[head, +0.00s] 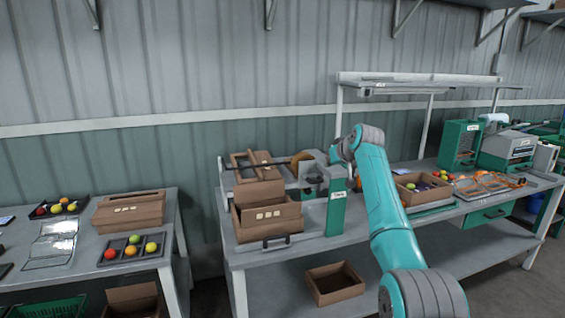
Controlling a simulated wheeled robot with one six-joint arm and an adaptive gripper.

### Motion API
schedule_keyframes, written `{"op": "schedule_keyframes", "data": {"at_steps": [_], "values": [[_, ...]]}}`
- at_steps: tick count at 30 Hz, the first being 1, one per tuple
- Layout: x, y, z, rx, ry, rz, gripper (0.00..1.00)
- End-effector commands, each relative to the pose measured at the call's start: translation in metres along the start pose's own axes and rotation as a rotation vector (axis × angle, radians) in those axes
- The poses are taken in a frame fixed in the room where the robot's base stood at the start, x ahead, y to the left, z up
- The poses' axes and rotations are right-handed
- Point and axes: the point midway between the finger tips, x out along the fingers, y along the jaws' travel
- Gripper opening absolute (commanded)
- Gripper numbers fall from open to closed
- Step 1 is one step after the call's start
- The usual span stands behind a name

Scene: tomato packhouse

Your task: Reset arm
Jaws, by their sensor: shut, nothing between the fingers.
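My teal arm rises from the lower right of the head view and bends at a grey joint above the middle bench. Its wrist is beside a green post with a white label (336,212). My gripper (314,182) appears as a small dark shape just left of that post, over the bench. It is shut, with nothing seen in it. Its fingertips are too small and dark to make out clearly, and it partly blends with the equipment behind.
An open cardboard box (268,221) stands left of the post, with another carton behind it. A box of produce (423,190) is right of my arm. The left table (75,268) holds trays and a carton. An empty box (335,284) sits on the lower shelf (290,292).

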Motion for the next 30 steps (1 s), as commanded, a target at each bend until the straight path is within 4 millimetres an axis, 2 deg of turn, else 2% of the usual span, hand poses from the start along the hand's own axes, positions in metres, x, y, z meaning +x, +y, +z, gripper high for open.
{"op": "schedule_keyframes", "data": {"at_steps": [11, 17, 23, 26, 30], "values": [[0.014, 0.001, 0.024, 0.008, 0.004, 0.009, 0.0], [0.028, 0.001, 0.048, 0.015, 0.007, 0.017, 0.0], [0.045, 0.001, 0.084, 0.027, 0.013, 0.03, 0.0], [0.057, 0.0, 0.111, 0.035, 0.018, 0.04, 0.0], [0.074, -0.002, 0.161, 0.047, 0.026, 0.057, 0.0]]}}
